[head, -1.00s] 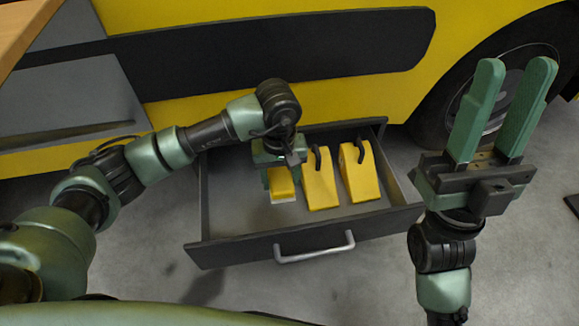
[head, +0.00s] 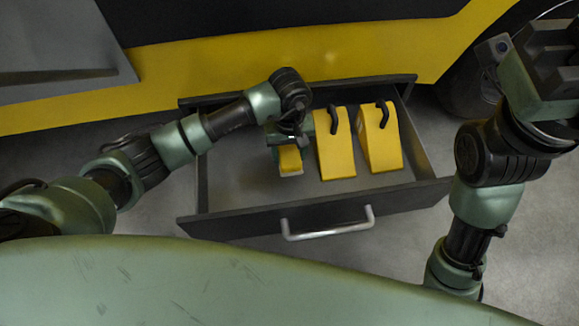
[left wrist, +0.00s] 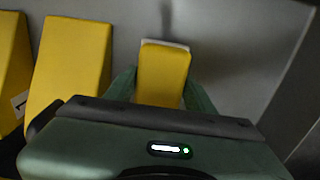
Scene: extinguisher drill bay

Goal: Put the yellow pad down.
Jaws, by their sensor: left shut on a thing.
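The yellow pad (head: 290,160) is a small yellow block with a pale edge, inside the open drawer at its left part. My left gripper (head: 288,150) reaches down into the drawer and is shut on it. In the left wrist view the pad (left wrist: 164,75) stands between the two green fingers, with its pale layer showing at the top edge. I cannot tell whether the pad touches the drawer floor. My right gripper's body (head: 550,65) is at the upper right; its fingers are outside the picture.
The open drawer (head: 240,224) has a grey floor and a silver handle. Two yellow wedges (head: 335,158) (head: 381,150) with black handles stand right of the pad. Bare floor shows at the drawer's left part. A yellow and black vehicle (head: 230,70) stands behind.

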